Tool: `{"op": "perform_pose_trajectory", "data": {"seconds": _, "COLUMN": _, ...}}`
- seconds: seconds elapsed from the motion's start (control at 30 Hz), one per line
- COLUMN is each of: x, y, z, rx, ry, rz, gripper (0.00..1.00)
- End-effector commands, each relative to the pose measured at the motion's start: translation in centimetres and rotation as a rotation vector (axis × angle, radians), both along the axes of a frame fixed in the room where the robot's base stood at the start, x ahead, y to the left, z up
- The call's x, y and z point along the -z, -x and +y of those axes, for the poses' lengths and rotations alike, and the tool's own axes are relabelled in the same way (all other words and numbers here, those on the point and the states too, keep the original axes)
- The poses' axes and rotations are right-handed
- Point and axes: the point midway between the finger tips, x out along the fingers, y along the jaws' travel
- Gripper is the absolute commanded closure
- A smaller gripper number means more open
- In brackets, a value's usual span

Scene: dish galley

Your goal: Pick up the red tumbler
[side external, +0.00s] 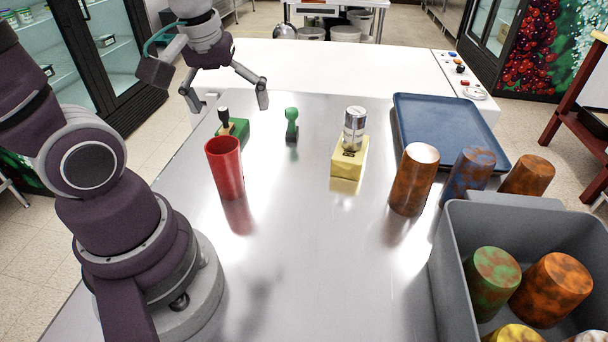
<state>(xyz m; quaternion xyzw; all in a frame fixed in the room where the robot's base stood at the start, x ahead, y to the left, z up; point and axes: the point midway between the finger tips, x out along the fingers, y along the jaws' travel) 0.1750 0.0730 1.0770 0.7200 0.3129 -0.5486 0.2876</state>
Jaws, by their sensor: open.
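The red tumbler (226,170) stands upright on the steel table, mouth up, left of the table's middle and near my base. My gripper (228,103) is open and empty. It appears above and behind the tumbler in the side external view, apart from it. How high it is over the table is hard to tell from this one view.
A black-handled stamp on a green block (234,128), a green stamp (291,126) and a can on a yellow block (349,158) stand behind. At right are a blue tray (455,110), mottled tumblers (413,180) and a grey bin (450,262) holding several more. The front middle is clear.

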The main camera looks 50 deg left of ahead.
Motion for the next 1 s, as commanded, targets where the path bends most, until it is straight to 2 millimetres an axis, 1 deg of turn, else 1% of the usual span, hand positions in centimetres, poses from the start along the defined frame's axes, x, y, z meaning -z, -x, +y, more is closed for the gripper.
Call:
{"op": "perform_pose_trajectory", "data": {"seconds": 0.03, "x": 0.8, "y": 0.2, "z": 1.5, "rx": -0.156, "ry": 0.02, "rz": 0.042, "gripper": 0.08}}
{"op": "perform_pose_trajectory", "data": {"seconds": 0.1, "x": 1.6, "y": 0.6, "z": 3.0, "rx": -0.34, "ry": 0.038, "rz": 0.079, "gripper": 0.08}}
{"op": "perform_pose_trajectory", "data": {"seconds": 0.2, "x": 2.6, "y": 0.9, "z": 4.1, "rx": -0.474, "ry": 0.046, "rz": 0.104, "gripper": 0.08}}
{"op": "perform_pose_trajectory", "data": {"seconds": 0.4, "x": 6.3, "y": 0.9, "z": 4.7, "rx": -0.491, "ry": 0.047, "rz": 0.11, "gripper": 0.08}}
{"op": "perform_pose_trajectory", "data": {"seconds": 0.57, "x": 8.3, "y": 0.8, "z": 5.1, "rx": -0.49, "ry": 0.048, "rz": 0.11, "gripper": 0.08}}
{"op": "perform_pose_trajectory", "data": {"seconds": 0.73, "x": 11.3, "y": 0.6, "z": 5.5, "rx": -0.487, "ry": 0.049, "rz": 0.11, "gripper": 0.08}}
{"op": "perform_pose_trajectory", "data": {"seconds": 0.83, "x": 12.3, "y": 0.5, "z": 5.7, "rx": -0.485, "ry": 0.048, "rz": 0.106, "gripper": 0.08}}
{"op": "perform_pose_trajectory", "data": {"seconds": 1.0, "x": 12.5, "y": 0.5, "z": 5.8, "rx": -0.485, "ry": 0.047, "rz": 0.101, "gripper": 0.08}}
